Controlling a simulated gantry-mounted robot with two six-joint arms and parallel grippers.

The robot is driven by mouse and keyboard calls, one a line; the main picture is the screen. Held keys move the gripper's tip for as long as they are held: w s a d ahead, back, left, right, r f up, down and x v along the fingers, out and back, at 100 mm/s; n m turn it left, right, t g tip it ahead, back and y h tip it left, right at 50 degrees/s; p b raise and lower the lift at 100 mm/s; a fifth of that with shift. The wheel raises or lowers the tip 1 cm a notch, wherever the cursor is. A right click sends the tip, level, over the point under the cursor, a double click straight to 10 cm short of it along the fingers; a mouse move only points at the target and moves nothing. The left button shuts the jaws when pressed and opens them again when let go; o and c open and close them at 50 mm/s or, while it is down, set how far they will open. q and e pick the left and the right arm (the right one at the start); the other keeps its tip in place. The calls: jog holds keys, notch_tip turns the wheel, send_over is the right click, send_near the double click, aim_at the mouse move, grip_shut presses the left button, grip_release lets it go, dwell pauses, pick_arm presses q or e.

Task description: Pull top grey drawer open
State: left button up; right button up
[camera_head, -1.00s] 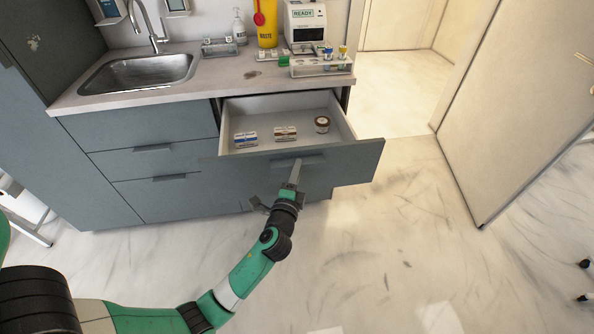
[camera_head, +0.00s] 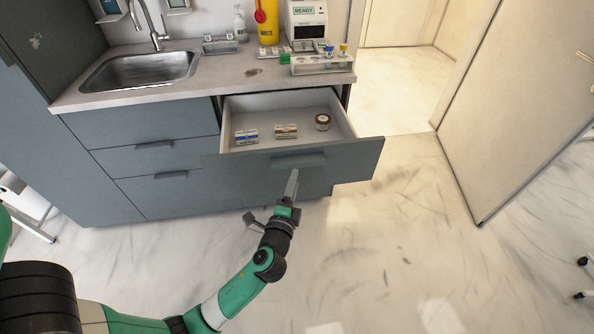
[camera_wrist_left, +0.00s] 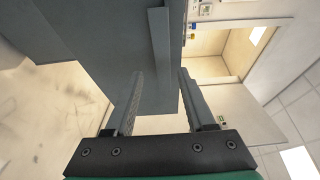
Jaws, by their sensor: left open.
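The top grey drawer (camera_head: 350,158) on the right side of the cabinet is pulled well out, with its pale inside showing. Its bar handle (camera_head: 298,160) is on the front face, and it also shows in the left wrist view (camera_wrist_left: 160,60). My left gripper (camera_head: 292,178) is open and empty, just below and in front of the handle, apart from it. In the left wrist view both fingers of the left gripper (camera_wrist_left: 160,88) are spread, with the handle beyond them. My right gripper is not in view.
Two small boxes (camera_head: 285,131) (camera_head: 246,136) and a small jar (camera_head: 322,121) lie in the drawer. The counter (camera_head: 220,83) bears a sink (camera_head: 140,72), a tube rack (camera_head: 322,66) and a yellow waste bin (camera_head: 268,24). A door (camera_head: 515,110) stands at right; the floor in front is clear.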

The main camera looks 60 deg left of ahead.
pick_arm(q)
jog(key=v, duration=0.6)
jog(key=shift+p, duration=0.3)
jog(key=shift+s+d, duration=0.1)
jog(key=shift+d, duration=0.05)
